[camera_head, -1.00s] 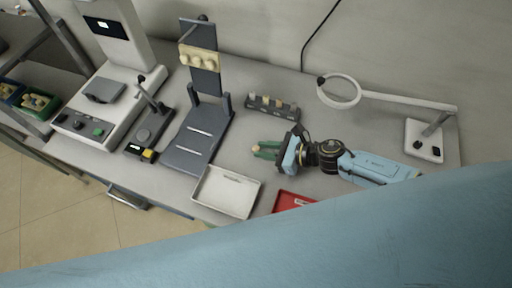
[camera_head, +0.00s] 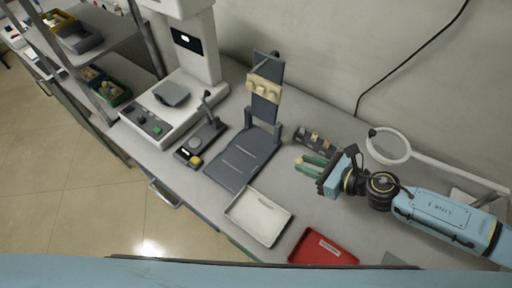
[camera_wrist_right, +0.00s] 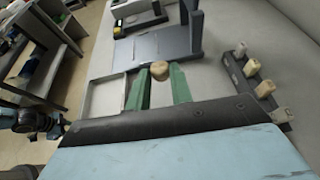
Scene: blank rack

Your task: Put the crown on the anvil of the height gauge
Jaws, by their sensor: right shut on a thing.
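The crown (camera_wrist_right: 159,70) is a small tan, rounded piece between the green fingertips of my right gripper (camera_wrist_right: 157,84). In the head view, my right gripper (camera_head: 309,164) is shut on it above the bench, between the white tray and the small rack. The height gauge (camera_head: 205,137) is a dark base with an upright post and a yellow button, left of the dark stand. Its round anvil (camera_head: 196,143) looks bare. The gripper is well to the right of the gauge, with the dark stand between them.
The dark stand (camera_head: 240,158) has a tall back with tan pieces. A small rack (camera_head: 315,139) holds several pieces behind my gripper. A white tray (camera_head: 258,216) and a red tray (camera_head: 322,250) lie in front. A white machine (camera_head: 178,104) stands left; a ring magnifier (camera_head: 388,146) stands right.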

